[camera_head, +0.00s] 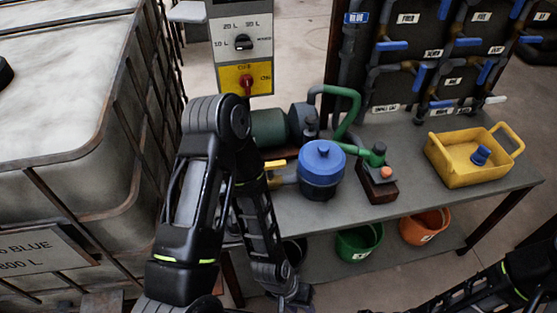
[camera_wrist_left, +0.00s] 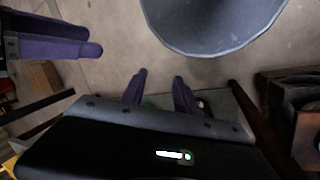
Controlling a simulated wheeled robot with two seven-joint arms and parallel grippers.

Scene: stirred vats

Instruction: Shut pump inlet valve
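A yellow lever (camera_head: 275,164) shows between the green motor (camera_head: 269,128) and the blue lidded pot (camera_head: 321,165) on the bench, partly hidden behind my left arm. It may be the pump inlet valve; its exact setting is unclear. My left gripper (camera_head: 296,293) is low in front of the bench, well below and apart from the lever. In the left wrist view, its two fingers (camera_wrist_left: 160,90) stand apart with nothing held between them. My right arm enters at the bottom right of the head view, with its gripper out of frame.
A large caged tank (camera_head: 65,100) stands left. A control panel (camera_head: 242,45) with a red switch is behind the arm. A green hose (camera_head: 345,115) and yellow tray (camera_head: 470,155) are on the bench (camera_head: 410,195). Green (camera_head: 358,241) and orange buckets (camera_head: 424,226) stand below.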

